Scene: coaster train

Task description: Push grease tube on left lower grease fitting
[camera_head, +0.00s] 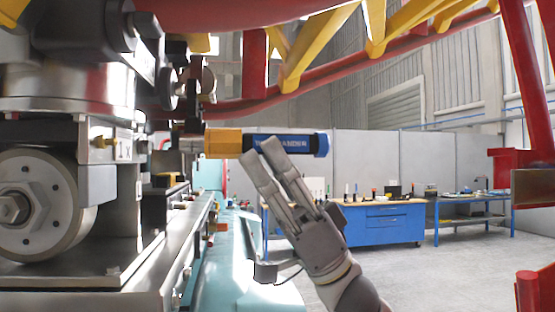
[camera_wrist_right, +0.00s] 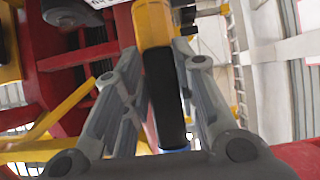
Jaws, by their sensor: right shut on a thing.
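The grease tube has a yellow front part (camera_head: 222,143) and a dark body with a blue label (camera_head: 290,143). It lies level in the head view, its narrow grey front end pointing left at the wheel assembly. My right gripper (camera_head: 260,153) is shut on the tube's body. In the right wrist view the tube's black body (camera_wrist_right: 165,95) runs between the fingers of this gripper (camera_wrist_right: 157,55). A small brass-coloured fitting (camera_head: 100,142) shows on the assembly, left of the tube's front end. I cannot tell whether the tube touches any fitting. My left gripper is out of view.
The train's wheel assembly, with a large grey wheel (camera_head: 40,203), fills the left side. A red rail (camera_head: 350,68) with yellow struts passes overhead. A blue workbench (camera_head: 385,224) stands far behind. The floor (camera_head: 450,270) at the right is mostly clear.

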